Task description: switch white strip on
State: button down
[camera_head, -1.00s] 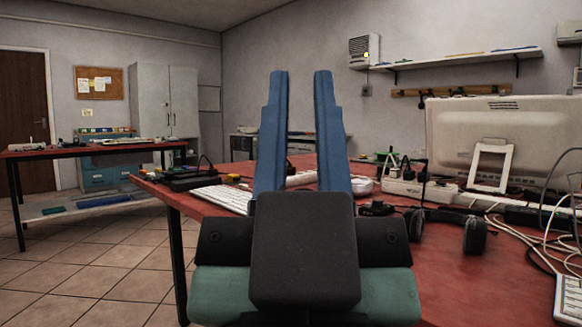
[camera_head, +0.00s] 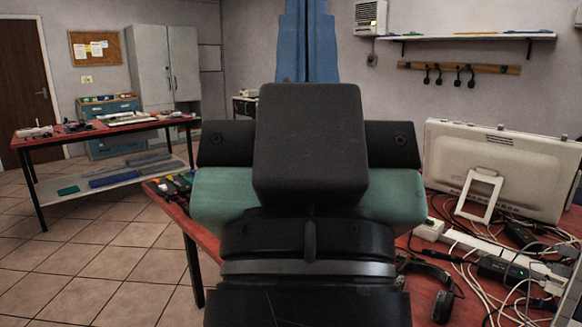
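My gripper (camera_head: 307,12) is raised in front of the camera, with its two blue fingers side by side and touching, and nothing visible between them. A long white strip (camera_head: 480,246) lies on the red table at the right, among tangled cables and below the monitor. It appears to be a power strip. A black adapter (camera_head: 500,269) with a small green light sits against it. My gripper is up and to the left of the strip, apart from it. I cannot make out a switch or its position. My arm hides the middle of the table.
A white monitor (camera_head: 510,165) stands behind the strip. Black headphones (camera_head: 432,283) and loose white cables (camera_head: 490,300) lie in front. Several tools (camera_head: 172,188) lie at the table's left corner. A second red table (camera_head: 95,130) stands far left, with open tiled floor between.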

notch_tip(320, 180, up, 24)
jog(key=p, duration=2.1)
jog(key=shift+f, duration=0.25)
